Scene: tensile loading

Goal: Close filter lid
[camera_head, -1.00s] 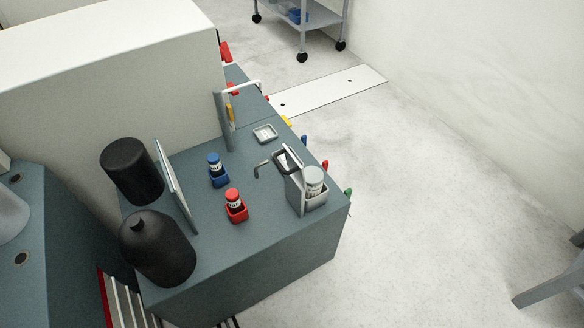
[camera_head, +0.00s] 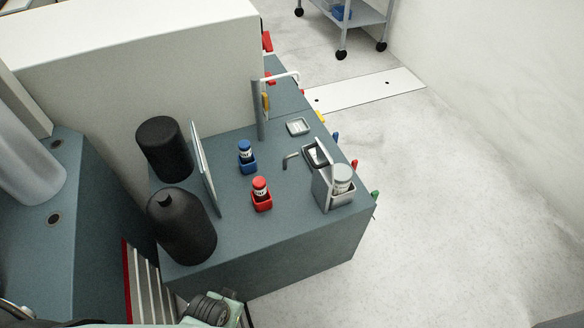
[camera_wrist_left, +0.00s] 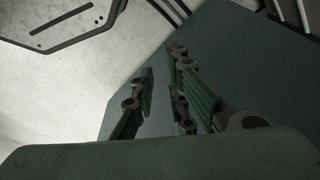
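In the head view a grey box-shaped holder (camera_head: 327,191) stands near the right end of the bench, with a white-capped jar (camera_head: 342,178) in it. A dark-rimmed, frame-like part (camera_head: 316,153) stands tilted up behind the holder; it may be the filter lid, but I cannot tell for certain. My left gripper (camera_wrist_left: 161,62) shows in the left wrist view with its green-padded fingers apart and nothing between them. It points at a plain dark grey-blue surface. Part of my arm (camera_head: 212,309) shows at the bottom of the head view, well apart from the holder. My right gripper is not in view.
The grey-blue bench (camera_head: 290,225) also holds a blue bottle holder (camera_head: 248,166), a red bottle holder (camera_head: 262,203), two black bottles (camera_head: 181,228), an upright panel (camera_head: 204,170) and a small tray (camera_head: 298,127). The floor to the right is open. A cart (camera_head: 345,20) stands far back.

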